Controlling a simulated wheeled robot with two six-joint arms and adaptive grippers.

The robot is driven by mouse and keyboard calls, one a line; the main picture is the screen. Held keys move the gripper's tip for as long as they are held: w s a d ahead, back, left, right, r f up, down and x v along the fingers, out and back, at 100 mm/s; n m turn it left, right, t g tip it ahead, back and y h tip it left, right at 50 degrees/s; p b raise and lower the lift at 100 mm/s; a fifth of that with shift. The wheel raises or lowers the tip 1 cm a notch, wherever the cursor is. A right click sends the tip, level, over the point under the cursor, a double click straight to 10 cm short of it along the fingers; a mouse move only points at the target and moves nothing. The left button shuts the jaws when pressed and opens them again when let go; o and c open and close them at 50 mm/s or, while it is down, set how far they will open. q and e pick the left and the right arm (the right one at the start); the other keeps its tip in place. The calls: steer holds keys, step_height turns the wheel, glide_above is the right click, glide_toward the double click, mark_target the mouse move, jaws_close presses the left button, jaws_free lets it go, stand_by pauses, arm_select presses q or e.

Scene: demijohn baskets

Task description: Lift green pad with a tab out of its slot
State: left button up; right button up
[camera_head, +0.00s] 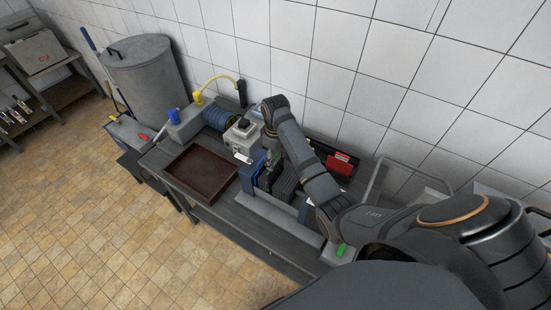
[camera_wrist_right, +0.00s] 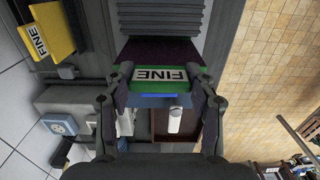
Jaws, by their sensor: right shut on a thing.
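The green pad (camera_wrist_right: 143,87) shows in the right wrist view with a white label reading "FINE". My right gripper (camera_wrist_right: 160,90) is shut on it, one finger at each side of its green edge. A dark purple face lies just behind the green edge. In the head view my right gripper (camera_head: 270,157) is over the rack on the bench, among upright pads; the arm partly hides this spot. I cannot tell how far the pad stands clear of its slot. My left gripper is not in view.
A blue pad (camera_head: 249,176) stands beside the gripper. A red item (camera_head: 340,164) is at the right. A yellow "FINE" pad (camera_wrist_right: 48,32) shows in the wrist view.

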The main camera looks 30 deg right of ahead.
steer(key=shift+r, duration=0.1)
steer(key=shift+r+m, duration=0.7)
steer(key=shift+r, duration=0.2)
steer(key=o, duration=1.2)
steer(key=shift+f, duration=0.1)
